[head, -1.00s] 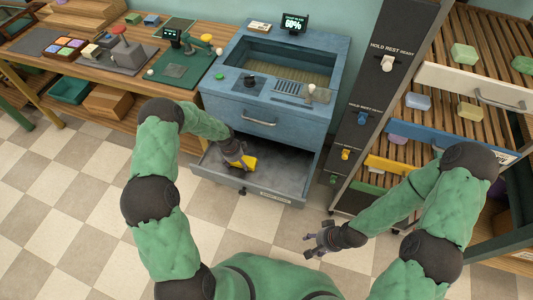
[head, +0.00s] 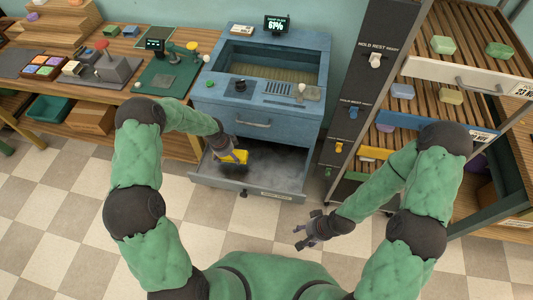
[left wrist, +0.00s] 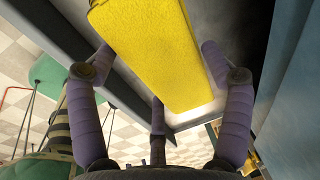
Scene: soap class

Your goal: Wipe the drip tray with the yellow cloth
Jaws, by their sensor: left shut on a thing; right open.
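The drip tray (head: 272,170) is a grey, shallow, pulled-out drawer at the bottom of the blue machine. Its floor looks cloudy, with paler and darker patches. The yellow cloth (head: 238,157) is a thick rectangular pad at the left part of the tray; it also fills the upper middle of the left wrist view (left wrist: 150,50). My left gripper (head: 230,153) is shut on the cloth, its fingers on either side of it. Whether the cloth touches the tray floor is hard to tell. My right gripper (head: 308,232) is open and empty above the floor, in front of the tray.
The blue machine (head: 262,115) stands above the tray, with a small display (head: 277,24) on top. A wooden bench (head: 175,140) is at left. A dark lever panel (head: 362,100) and a soap rack (head: 465,100) stand at right. The checkered floor in front is clear.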

